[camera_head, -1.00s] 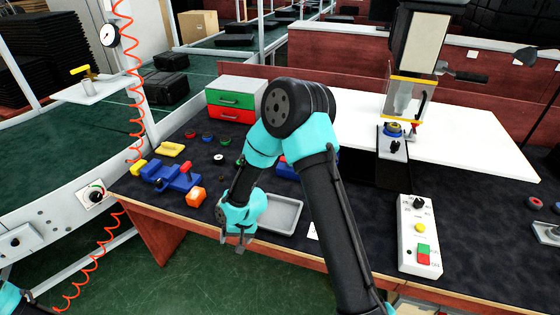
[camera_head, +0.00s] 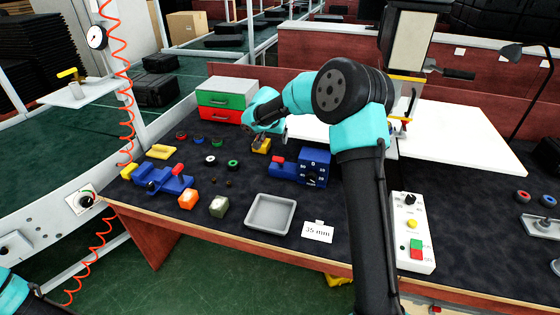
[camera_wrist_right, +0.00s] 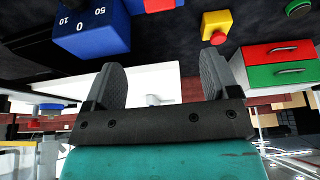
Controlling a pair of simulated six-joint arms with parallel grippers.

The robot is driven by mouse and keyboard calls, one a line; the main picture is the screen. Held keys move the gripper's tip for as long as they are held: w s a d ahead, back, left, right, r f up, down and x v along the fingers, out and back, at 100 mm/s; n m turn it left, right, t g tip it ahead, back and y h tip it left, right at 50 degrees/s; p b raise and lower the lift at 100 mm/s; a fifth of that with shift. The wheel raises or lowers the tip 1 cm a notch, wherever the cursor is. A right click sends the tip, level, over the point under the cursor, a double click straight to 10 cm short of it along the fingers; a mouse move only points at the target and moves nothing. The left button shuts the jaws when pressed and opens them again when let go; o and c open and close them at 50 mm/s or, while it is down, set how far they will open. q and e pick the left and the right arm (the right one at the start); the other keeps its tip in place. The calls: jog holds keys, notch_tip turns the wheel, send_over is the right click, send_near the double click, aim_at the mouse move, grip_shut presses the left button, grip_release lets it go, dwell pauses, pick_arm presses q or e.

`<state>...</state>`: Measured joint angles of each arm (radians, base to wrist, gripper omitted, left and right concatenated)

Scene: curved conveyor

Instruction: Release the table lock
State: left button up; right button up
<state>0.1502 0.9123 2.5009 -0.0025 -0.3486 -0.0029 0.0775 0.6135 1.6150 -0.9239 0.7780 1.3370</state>
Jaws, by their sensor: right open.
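I cannot tell for certain which part is the table lock. A blue unit (camera_head: 314,166) with a numbered dial and a red lever (camera_head: 278,160) stands mid-table; its dial box (camera_wrist_right: 88,35) shows at the upper left of the wrist view. A yellow block (camera_head: 262,147) lies left of it; in the wrist view the yellow block (camera_wrist_right: 217,20) carries a red knob. My right gripper (camera_head: 258,134) is above or beside that block, open and empty; its spread fingers (camera_wrist_right: 163,75) show in the wrist view. My left gripper is out of view.
A green-and-red drawer box (camera_head: 227,100) stands behind. A blue clamp-like unit (camera_head: 163,180), an orange block (camera_head: 188,199), a grey tray (camera_head: 270,214) and a 35 mm card (camera_head: 318,231) lie nearer. A button box (camera_head: 413,235) stands right. A white tabletop (camera_head: 460,140) lies behind it.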

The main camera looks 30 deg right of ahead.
aim_at(278, 160)
jog(key=x, duration=1.7)
jog(key=shift+f, duration=0.3)
jog(key=shift+c, duration=0.5)
jog(key=c, duration=1.2)
jog(key=shift+a, duration=0.15)
